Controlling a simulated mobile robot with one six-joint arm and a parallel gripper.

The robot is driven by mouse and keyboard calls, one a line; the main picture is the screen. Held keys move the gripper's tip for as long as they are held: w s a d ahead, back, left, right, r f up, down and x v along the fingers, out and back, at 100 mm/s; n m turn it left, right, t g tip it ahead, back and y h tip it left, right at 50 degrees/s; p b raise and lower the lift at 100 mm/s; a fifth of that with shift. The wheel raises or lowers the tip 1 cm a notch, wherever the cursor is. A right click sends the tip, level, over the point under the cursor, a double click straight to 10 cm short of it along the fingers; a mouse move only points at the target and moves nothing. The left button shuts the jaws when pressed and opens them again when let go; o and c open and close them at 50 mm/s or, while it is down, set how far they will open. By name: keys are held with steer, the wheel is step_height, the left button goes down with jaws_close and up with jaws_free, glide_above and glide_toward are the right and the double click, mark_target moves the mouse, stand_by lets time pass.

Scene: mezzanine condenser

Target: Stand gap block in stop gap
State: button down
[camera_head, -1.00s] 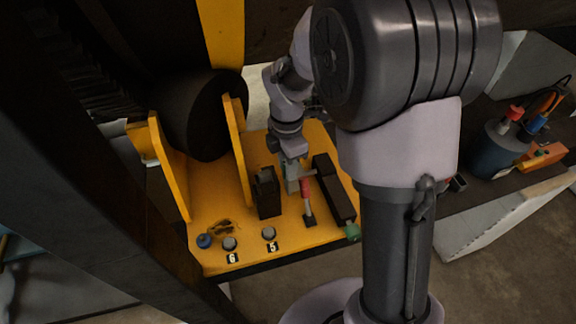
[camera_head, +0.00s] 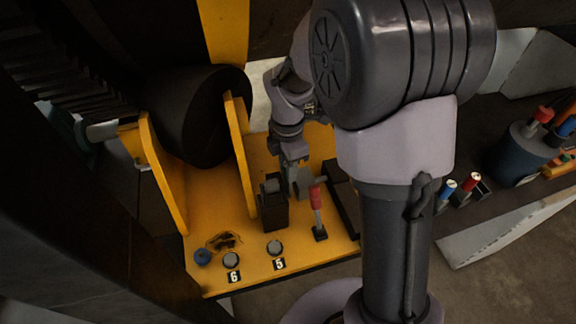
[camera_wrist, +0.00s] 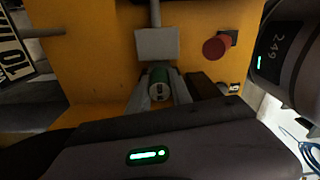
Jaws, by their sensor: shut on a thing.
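My gripper (camera_head: 300,188) is low over the yellow machine base (camera_head: 225,215), just right of an upright dark block (camera_head: 273,208). In the wrist view my gripper (camera_wrist: 160,92) has its fingers on either side of a small green piece with a pale round end (camera_wrist: 160,84). This appears to be the gap block; most of it is hidden between the fingers. A grey block (camera_wrist: 157,44) on a stem is just beyond it. I cannot tell which opening is the stop gap, nor whether the green piece touches the base.
A red-handled lever (camera_head: 316,198) stands close right of my gripper; its red knob (camera_wrist: 217,46) shows in the wrist view. A dark bar (camera_head: 343,205) lies beyond it. Yellow upright plates (camera_head: 240,150) and a black drum (camera_head: 195,115) stand left.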

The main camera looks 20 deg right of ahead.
steer(key=shift+f+b, duration=0.4)
steer(key=shift+f, duration=0.1)
stand_by(0.3)
steer(key=c, duration=1.1)
jaws_free()
steer(key=shift+r, duration=0.1)
